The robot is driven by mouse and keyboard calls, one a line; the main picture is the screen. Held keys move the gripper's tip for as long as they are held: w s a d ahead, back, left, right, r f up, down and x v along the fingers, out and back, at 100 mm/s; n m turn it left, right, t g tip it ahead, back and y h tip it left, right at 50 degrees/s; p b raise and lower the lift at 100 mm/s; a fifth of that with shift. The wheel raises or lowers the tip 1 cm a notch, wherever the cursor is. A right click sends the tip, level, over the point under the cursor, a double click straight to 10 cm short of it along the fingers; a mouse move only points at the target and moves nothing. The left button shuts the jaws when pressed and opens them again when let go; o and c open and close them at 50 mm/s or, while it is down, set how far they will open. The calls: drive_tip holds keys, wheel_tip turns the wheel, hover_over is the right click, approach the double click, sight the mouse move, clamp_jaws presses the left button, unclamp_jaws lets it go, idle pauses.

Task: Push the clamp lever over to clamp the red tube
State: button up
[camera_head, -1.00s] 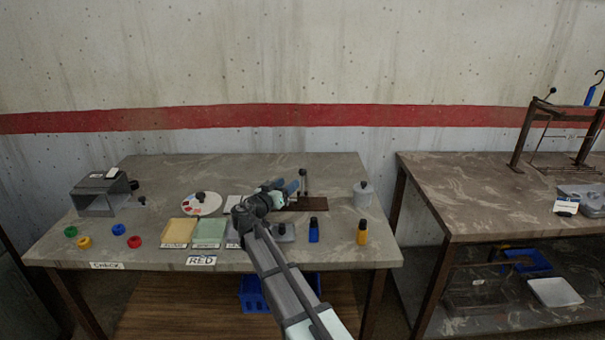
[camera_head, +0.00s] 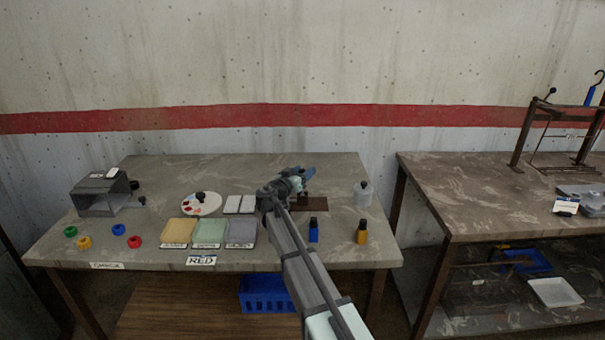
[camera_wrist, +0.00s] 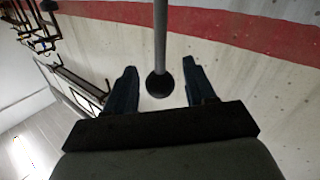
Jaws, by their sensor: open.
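In the wrist view a grey rod ending in a black ball knob, which looks like the clamp lever (camera_wrist: 160,40), shows between my gripper's fingers (camera_wrist: 159,68). The two dark blue fingers are apart, with a gap on each side of the knob. In the head view my gripper (camera_head: 308,173) is above the dark brown base plate (camera_head: 314,203) on the left table; my arm hides the lever there. I cannot make out the red tube in either view.
On the left table (camera_head: 170,255), a blue bottle (camera_head: 313,231) and an orange bottle (camera_head: 362,233) stand at the front right, with a grey lidded pot (camera_head: 363,194) behind. Coloured pads, a round disc (camera_head: 201,203), several rings and a grey box (camera_head: 100,195) lie left.

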clamp_jaws()
idle(0.4)
drive_tip(key=shift+d, duration=0.2)
drive_tip(key=d+f+m+g+y, duration=0.1)
drive_tip(key=d+m, duration=0.1)
drive_tip(key=d+f+m+g+y, duration=0.1)
drive_tip(key=d+m+y, duration=0.1)
drive_tip(key=d, duration=0.1)
drive_tip(key=d+f+m+g+y, duration=0.1)
drive_tip(key=d+m+y, duration=0.1)
drive_tip(key=m, duration=0.1)
drive_tip(key=shift+d+f, duration=0.25)
drive_tip(key=shift+f, duration=0.1)
drive_tip(key=shift+d+f+m+y, duration=0.4)
drive_tip(key=shift+f+m+y, duration=0.1)
drive_tip(key=shift+f+y, duration=0.15)
drive_tip(key=shift+f, duration=0.15)
